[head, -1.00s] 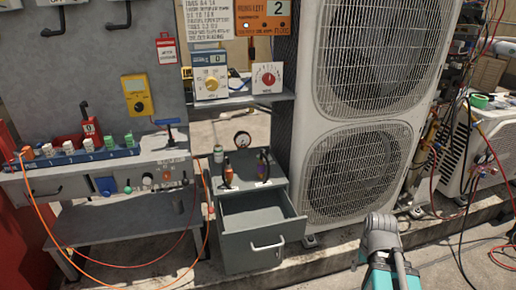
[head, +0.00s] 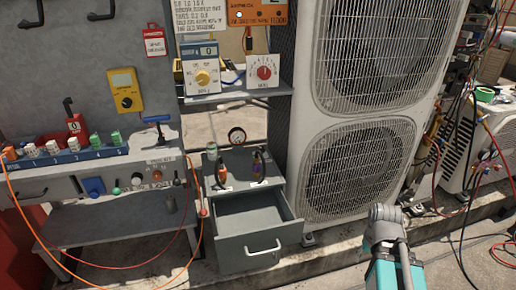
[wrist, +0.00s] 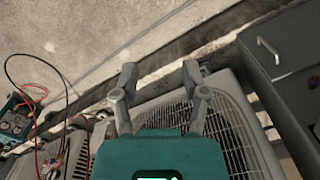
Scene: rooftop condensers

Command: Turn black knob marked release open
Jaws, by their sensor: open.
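A row of small controls runs along the front panel of the grey workbench (head: 165,160) at the left of the head view. The markings are too small to read, so I cannot confirm which is marked release. My gripper (wrist: 160,72) is open and empty in the wrist view, above a condenser (wrist: 235,125). In the head view it is at the lower right, far from the panel and touching nothing.
A grey cabinet with an open drawer (head: 262,248) stands between the bench and the tall condenser (head: 362,130). Orange and red hoses (head: 100,266) hang before the bench. Cables and another unit (head: 482,150) crowd the right. A shelf (head: 240,97) holds two dial boxes.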

